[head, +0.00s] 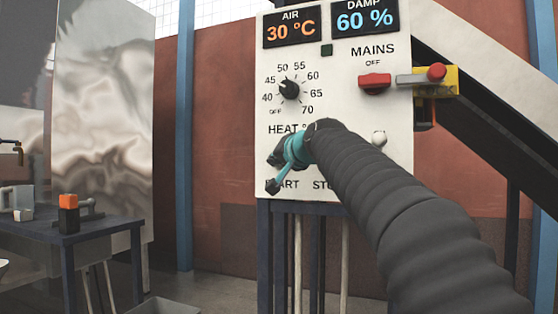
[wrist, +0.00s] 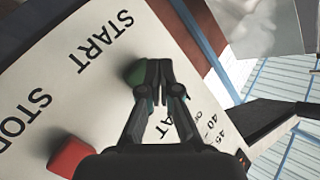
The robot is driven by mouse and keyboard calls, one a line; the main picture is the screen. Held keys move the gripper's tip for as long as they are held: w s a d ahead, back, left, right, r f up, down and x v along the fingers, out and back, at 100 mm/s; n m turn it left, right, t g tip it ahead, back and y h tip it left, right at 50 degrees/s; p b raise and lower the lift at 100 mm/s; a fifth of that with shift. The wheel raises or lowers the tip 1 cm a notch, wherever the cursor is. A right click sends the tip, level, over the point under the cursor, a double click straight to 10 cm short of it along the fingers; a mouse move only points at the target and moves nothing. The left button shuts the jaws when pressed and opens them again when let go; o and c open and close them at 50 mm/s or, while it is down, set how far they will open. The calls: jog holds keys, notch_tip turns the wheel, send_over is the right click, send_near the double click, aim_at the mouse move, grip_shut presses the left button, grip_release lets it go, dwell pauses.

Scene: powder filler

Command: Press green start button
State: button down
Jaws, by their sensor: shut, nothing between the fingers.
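The green start button (wrist: 137,73) shows in the wrist view beside the word START on the white control panel. It is partly covered by my gripper's fingers, and in the head view my arm and gripper hide it. My gripper (wrist: 158,66) is shut and empty, with its fingertips at the right edge of the green button; I cannot tell whether they touch it. In the head view my gripper (head: 276,172) is in front of the panel (head: 335,120), just above the START label.
A red button (wrist: 70,156) sits near the word STOP. Above are the heat dial (head: 289,89), the red mains switch (head: 375,82) and a yellow bracket with a red knob (head: 437,73). A blue table (head: 95,228) stands at the left.

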jog(key=shift+w+d, duration=0.1)
jog(key=shift+w, duration=0.05)
dwell(0.5)
jog(key=shift+w, duration=0.3)
jog(key=shift+w+d+p, duration=0.25)
jog(key=shift+w+p, duration=0.2)
jog(key=shift+w, duration=0.05)
dwell(0.9)
jog(key=shift+s, duration=0.15)
jog(key=shift+s+a+b, duration=0.3)
jog(key=shift+s+b, duration=0.05)
jog(key=shift+s, duration=0.4)
jog(key=shift+s+a+b, duration=0.2)
jog(key=shift+s+a, duration=0.1)
jog(key=shift+s, duration=0.5)
jog(key=shift+s+a+b, duration=0.15)
jog(key=shift+s+a, duration=0.15)
jog(key=shift+s, duration=0.5)
jog(key=shift+s+a+b, duration=0.2)
jog(key=shift+s+a, duration=0.1)
jog(key=shift+s, duration=0.5)
